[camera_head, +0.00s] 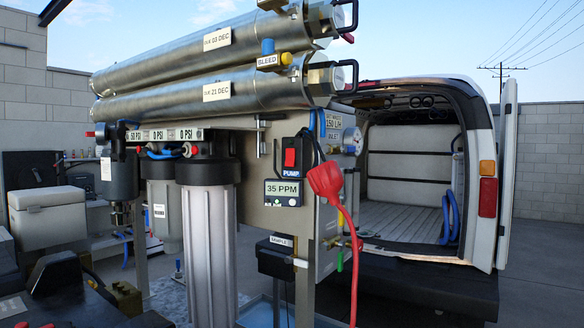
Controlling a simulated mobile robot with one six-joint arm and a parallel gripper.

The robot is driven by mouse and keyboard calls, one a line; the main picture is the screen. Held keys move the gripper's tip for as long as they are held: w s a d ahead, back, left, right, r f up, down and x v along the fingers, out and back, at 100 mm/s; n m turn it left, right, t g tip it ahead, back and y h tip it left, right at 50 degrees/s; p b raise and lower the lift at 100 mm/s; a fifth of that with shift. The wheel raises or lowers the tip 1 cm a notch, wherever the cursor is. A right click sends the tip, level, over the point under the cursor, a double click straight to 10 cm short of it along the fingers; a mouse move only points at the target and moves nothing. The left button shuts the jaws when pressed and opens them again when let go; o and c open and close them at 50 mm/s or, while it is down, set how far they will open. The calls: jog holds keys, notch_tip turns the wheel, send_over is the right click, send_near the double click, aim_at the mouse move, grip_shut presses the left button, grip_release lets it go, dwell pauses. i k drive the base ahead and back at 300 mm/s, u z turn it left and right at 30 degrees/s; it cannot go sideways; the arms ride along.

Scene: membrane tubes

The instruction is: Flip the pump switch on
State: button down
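The pump switch (290,157) is a red rocker in a black box on the grey panel (263,218) of the membrane tube rig, in the middle of the camera_head view. A label reading PUMP (292,174) sits just under it. The rocker faces me and nothing covers it. I cannot tell which way it is tipped. Below it a small display (284,192) reads 35 PPM. I cannot make out my gripper in this view.
A red plug (325,180) with a red cord hangs just right of the switch. Two steel tubes (190,85) lie above. A white filter housing (207,255) stands left of the panel. Dark gear (55,272) fills the lower left. An open van (410,200) stands behind.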

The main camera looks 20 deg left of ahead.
aim_at(290, 153)
jog(key=u, duration=0.35)
jog(key=i, duration=0.65)
jog(key=u, duration=0.3)
jog(key=k, duration=0.9)
jog(key=u, duration=0.15)
jog(key=i, duration=0.9)
jog(key=z, duration=0.05)
